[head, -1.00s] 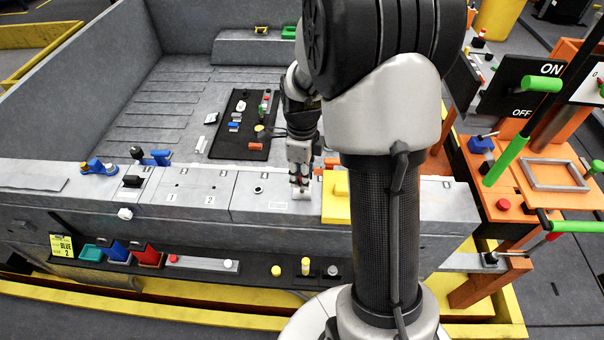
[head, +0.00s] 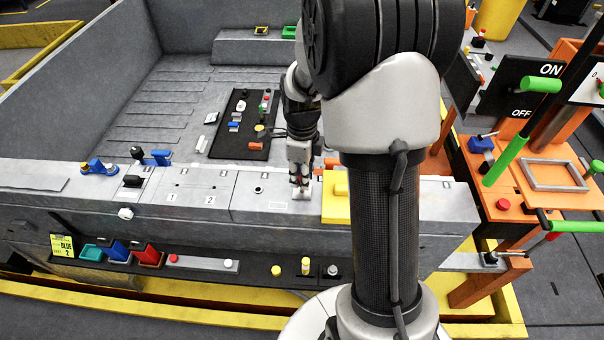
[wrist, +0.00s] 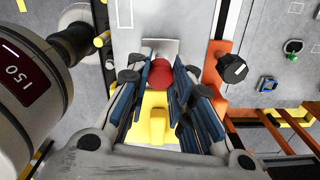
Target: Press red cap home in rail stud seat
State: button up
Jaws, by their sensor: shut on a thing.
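The red cap (wrist: 160,74) sits between the blue finger pads of my gripper (wrist: 165,88) in the wrist view. My gripper is shut on it. In the head view, my gripper (head: 301,186) points down at the top of the grey rail (head: 245,214), left of a yellow block (head: 335,208). A small light plate (head: 303,204) shows under the fingertips; it also shows beyond the cap in the wrist view (wrist: 158,46). The stud seat is not visible beneath the cap. I cannot tell whether the cap touches it.
The yellow block (wrist: 155,118) lies close beside the fingers in the wrist view. A black knob (wrist: 232,68) stands on the right there. A dark mat (head: 243,128) with small parts lies on the bed behind the rail. Panels marked 1 and 2 are farther left.

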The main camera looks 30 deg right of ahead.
jog(key=shift+f+b, duration=1.15)
jog(key=shift+f, duration=0.5)
jog(key=shift+r, duration=0.15)
jog(key=shift+r+p, duration=1.1)
jog(key=shift+r, duration=0.15)
jog(key=shift+f+b, duration=0.85)
jog(key=shift+f, duration=0.55)
dwell(1.0)
jog(key=o, duration=0.7)
jog(key=shift+o, duration=0.2)
jog(key=shift+r, duration=0.1)
notch_tip(320, 180, up, 12)
